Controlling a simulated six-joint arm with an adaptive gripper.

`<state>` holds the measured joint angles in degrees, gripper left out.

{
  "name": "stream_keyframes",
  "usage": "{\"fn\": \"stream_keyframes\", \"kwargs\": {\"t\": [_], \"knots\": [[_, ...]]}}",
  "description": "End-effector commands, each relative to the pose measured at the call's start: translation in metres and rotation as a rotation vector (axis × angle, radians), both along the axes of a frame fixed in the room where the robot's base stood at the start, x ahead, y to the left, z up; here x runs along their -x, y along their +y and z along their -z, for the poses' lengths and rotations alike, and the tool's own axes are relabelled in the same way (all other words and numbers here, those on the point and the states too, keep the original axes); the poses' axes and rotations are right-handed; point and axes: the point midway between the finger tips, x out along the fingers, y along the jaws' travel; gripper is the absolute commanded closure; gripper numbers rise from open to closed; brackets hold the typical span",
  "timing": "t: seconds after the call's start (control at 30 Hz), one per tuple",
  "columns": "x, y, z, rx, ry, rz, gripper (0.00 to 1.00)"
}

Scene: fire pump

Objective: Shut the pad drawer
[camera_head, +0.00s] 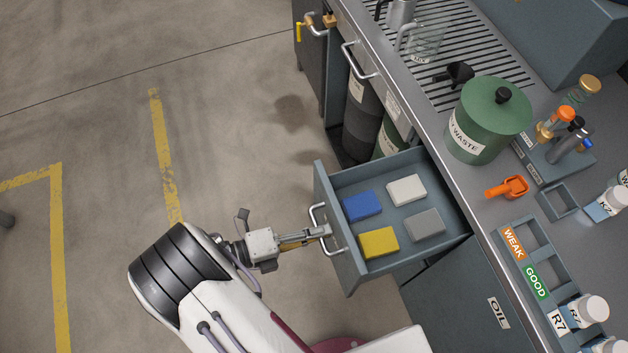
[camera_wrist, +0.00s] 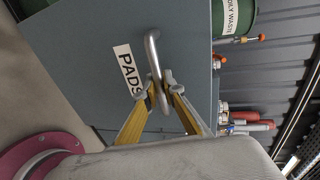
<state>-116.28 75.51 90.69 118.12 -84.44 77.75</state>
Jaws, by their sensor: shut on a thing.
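The pad drawer (camera_head: 392,213) is pulled well out of the bench in the head view. It holds a blue pad (camera_head: 362,206), a white pad (camera_head: 406,190), a yellow pad (camera_head: 379,242) and a grey pad (camera_head: 424,225). In the wrist view its front panel (camera_wrist: 90,45) carries a PADS label (camera_wrist: 128,71). The curved metal drawer handle (camera_head: 318,214) also shows in the wrist view (camera_wrist: 151,45). My gripper (camera_head: 325,231) reaches it from the left in the head view. Its fingertips (camera_wrist: 163,88) are closed around the handle in the wrist view.
The bench top carries a green waste bin (camera_head: 489,118), an orange scoop (camera_head: 508,188) and a rack marked WEAK and GOOD (camera_head: 528,262).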

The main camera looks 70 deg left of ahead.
Motion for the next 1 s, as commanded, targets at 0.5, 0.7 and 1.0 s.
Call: {"fn": "stream_keyframes", "kwargs": {"t": [0.5,0.7,1.0], "knots": [[-0.101,-0.001,-0.001,0.001,0.000,0.005,1.00],[-0.147,-0.001,-0.001,0.001,-0.001,0.006,1.00],[-0.212,0.000,0.000,-0.001,0.000,0.003,1.00]]}}
